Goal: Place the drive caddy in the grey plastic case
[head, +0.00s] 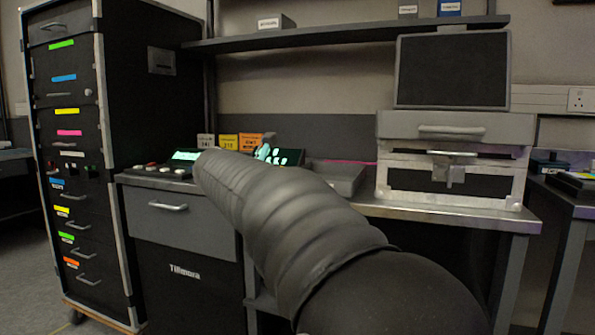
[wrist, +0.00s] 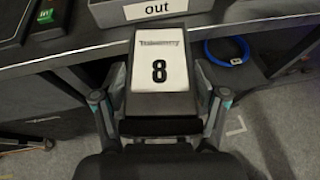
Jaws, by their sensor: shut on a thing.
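The drive caddy (wrist: 158,64) is a dark block with a white label reading 8. It sits between the two fingers of my gripper (wrist: 161,97), which is shut on it. In the wrist view the caddy overlaps the edge of the desk, close to a grey tray marked "out" (wrist: 150,11). A grey case (head: 453,126) with a front handle and a raised dark-lined lid stands at the right in the head view; it looks like the grey plastic case. Its inside is hidden from this low angle. My arm hides the gripper and caddy in the head view.
The grey case rests on a silver-edged black box (head: 450,178) on the desk. A shelf (head: 345,36) runs above. A tall rack (head: 110,150) stands at left. A screen (head: 285,157) lies behind my arm. A blue cable loop (wrist: 227,52) shows in the wrist view.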

